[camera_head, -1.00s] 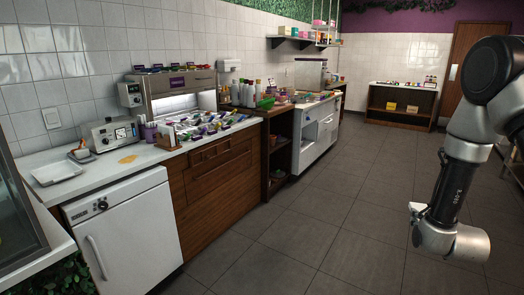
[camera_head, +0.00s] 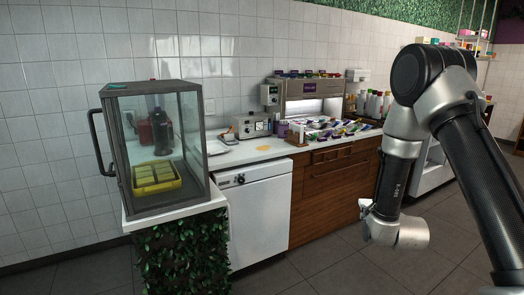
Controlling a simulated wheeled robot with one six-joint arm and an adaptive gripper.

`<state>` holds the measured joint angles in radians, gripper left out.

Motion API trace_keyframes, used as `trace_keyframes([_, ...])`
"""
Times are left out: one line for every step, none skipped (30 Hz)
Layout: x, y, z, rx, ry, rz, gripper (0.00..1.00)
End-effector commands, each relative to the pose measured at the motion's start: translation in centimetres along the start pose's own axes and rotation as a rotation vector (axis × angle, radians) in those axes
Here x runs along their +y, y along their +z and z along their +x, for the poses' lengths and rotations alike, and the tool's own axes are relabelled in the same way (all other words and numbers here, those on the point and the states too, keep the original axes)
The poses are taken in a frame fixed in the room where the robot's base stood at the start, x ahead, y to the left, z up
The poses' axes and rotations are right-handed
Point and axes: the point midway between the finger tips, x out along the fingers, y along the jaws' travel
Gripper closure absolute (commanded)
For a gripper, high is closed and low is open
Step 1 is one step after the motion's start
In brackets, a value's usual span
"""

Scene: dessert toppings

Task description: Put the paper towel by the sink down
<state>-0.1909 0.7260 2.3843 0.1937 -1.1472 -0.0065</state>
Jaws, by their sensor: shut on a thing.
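My arm (camera_head: 408,150) hangs down at the right side of the head view and ends in a silver wrist joint (camera_head: 400,234) over the floor. My gripper's fingers do not show, so what they hold cannot be seen. I cannot make out a paper towel or a sink in this view. The white counter (camera_head: 236,156) along the tiled wall holds a small grey appliance (camera_head: 251,126) and a flat orange-yellow patch (camera_head: 263,148).
A glass display case (camera_head: 190,150) with a yellow tray (camera_head: 155,178) stands at left on a leafy base (camera_head: 185,250). A white under-counter unit (camera_head: 262,215) and wooden cabinet (camera_head: 335,200) line the wall. The grey floor (camera_head: 330,272) in front is clear.

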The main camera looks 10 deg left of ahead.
Motion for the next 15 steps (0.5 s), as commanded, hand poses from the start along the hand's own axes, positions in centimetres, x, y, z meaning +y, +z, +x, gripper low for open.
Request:
trace_keyframes([0.0,0.0,0.0,0.000,0.000,0.000,0.52])
trace_keyframes([0.0,0.0,0.0,0.000,0.000,0.000,0.52])
trace_keyframes([0.0,0.0,0.0,0.000,0.000,0.000,0.52])
trace_keyframes([0.0,0.0,0.0,0.000,0.000,0.000,0.52])
trace_keyframes([0.0,0.0,0.0,0.000,0.000,0.000,0.52])
trace_keyframes([0.0,0.0,0.0,0.000,0.000,0.000,0.52])
trace_keyframes([0.0,0.0,0.0,0.000,0.000,0.000,0.52])
trace_keyframes([0.0,0.0,0.0,0.000,0.000,0.000,0.52])
trace_keyframes([0.0,0.0,0.0,0.000,0.000,0.000,0.52])
trace_keyframes([0.0,0.0,0.0,0.000,0.000,0.000,0.52])
trace_keyframes([0.0,0.0,0.0,0.000,0.000,0.000,0.52])
trace_keyframes([0.0,0.0,-0.1,0.000,0.000,0.000,0.52])
trace_keyframes([0.0,-0.1,-0.4,0.000,-0.001,0.000,0.52])
trace_keyframes([-0.1,-0.1,-0.9,0.000,-0.001,0.000,0.52])
trace_keyframes([-0.1,-0.2,-1.9,0.001,-0.001,0.000,0.52])
